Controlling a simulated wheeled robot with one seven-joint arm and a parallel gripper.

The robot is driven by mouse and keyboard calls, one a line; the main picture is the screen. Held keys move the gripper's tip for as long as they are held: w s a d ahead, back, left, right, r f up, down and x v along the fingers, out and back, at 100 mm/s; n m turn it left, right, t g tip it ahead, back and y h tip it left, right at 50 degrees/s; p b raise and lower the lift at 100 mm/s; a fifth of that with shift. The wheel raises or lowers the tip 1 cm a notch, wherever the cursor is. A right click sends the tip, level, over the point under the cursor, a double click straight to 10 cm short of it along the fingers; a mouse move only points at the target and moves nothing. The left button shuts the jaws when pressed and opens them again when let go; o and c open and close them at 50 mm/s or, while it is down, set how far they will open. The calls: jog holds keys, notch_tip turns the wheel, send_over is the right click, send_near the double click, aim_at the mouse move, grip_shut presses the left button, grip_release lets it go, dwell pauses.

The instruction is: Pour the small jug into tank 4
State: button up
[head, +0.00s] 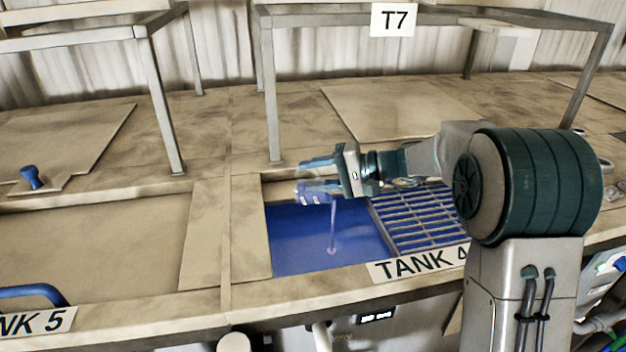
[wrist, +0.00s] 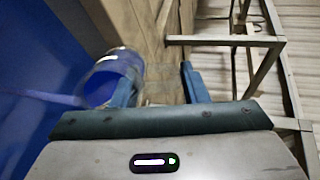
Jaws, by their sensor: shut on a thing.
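The small jug (head: 315,193) is a small clear vessel with blue liquid, tilted over tank 4 (head: 290,240). A thin stream falls from it into the tank's blue liquid, with a small ring where it lands. My gripper (head: 310,175) is shut on the jug above the tank's left part. In the wrist view, the jug (wrist: 112,80) shows its round mouth beside the left finger, with a blurred stream running left. Exactly where the fingers touch the jug is hard to see.
A metal grating (head: 420,217) covers the tank's right part, behind the TANK 4 label (head: 415,263).

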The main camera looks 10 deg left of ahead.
jog(key=shift+d+f+y+b, duration=0.15)
jog(key=shift+d+y+b, duration=0.5)
jog(key=shift+b, duration=1.55)
jog(key=shift+d+f+y+b, duration=0.25)
jog(key=shift+y+b, duration=0.7)
jog(key=shift+b, duration=1.25)
jog(key=shift+s+d+r+n+y+b, duration=0.15)
jog(key=shift+d+y+b, duration=0.65)
jog(key=shift+b, duration=1.4)
jog(key=shift+d+r+n+y+b, duration=0.1)
jog(key=shift+d+n+y+b, duration=0.3)
jog(key=shift+y+b, duration=1.25)
jog(key=shift+d+r+h+b, duration=0.1)
jog(key=shift+d+h+b, duration=0.2)
jog(key=shift+b, duration=0.65)
jog(key=shift+f+b, duration=0.35)
jog(key=shift+b, duration=1.15)
jog(key=shift+m+b, duration=0.25)
jog(key=shift+b, duration=0.3)
